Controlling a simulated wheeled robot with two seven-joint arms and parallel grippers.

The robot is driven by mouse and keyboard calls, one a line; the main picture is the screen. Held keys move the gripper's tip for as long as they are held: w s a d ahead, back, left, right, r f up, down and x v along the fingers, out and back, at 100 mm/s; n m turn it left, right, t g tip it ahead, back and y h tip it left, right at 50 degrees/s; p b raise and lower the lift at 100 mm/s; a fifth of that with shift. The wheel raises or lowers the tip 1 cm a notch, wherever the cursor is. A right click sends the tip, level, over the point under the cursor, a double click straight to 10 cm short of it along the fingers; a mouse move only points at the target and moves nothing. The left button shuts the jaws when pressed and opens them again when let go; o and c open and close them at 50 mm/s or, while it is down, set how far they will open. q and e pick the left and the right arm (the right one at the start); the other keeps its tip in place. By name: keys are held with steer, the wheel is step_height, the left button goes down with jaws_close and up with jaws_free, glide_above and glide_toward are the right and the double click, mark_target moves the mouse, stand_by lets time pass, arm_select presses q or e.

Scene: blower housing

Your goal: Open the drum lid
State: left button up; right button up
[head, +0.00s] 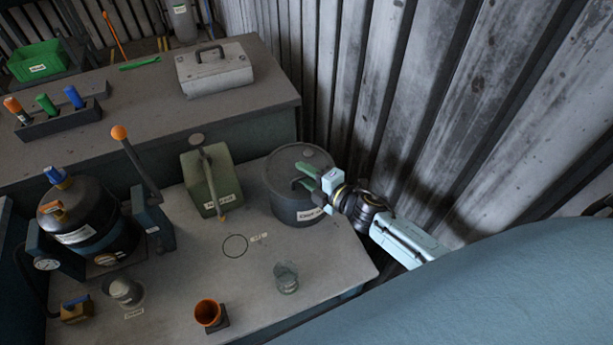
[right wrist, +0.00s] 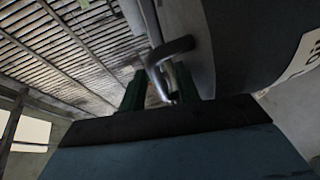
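A round grey drum (head: 290,201) with a white label stands at the right back of the bench. Its flat grey lid (head: 287,162) is on it and looks closed. My right gripper (head: 303,177) reaches in from the right, at the lid's right edge. Its two green fingers are apart. In the right wrist view, a bent metal handle (right wrist: 170,50) shows between the fingers of the gripper (right wrist: 160,88), with space beside it. I cannot tell whether a finger touches the handle. My left gripper is not in view.
A green box (head: 209,182) with a lever stands left of the drum. A glass (head: 286,277) and an orange cup (head: 208,312) stand in front. A black tank (head: 88,225) is at left. A corrugated wall (head: 400,70) rises close behind the drum.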

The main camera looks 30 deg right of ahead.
jaws_close()
stand_by(0.4)
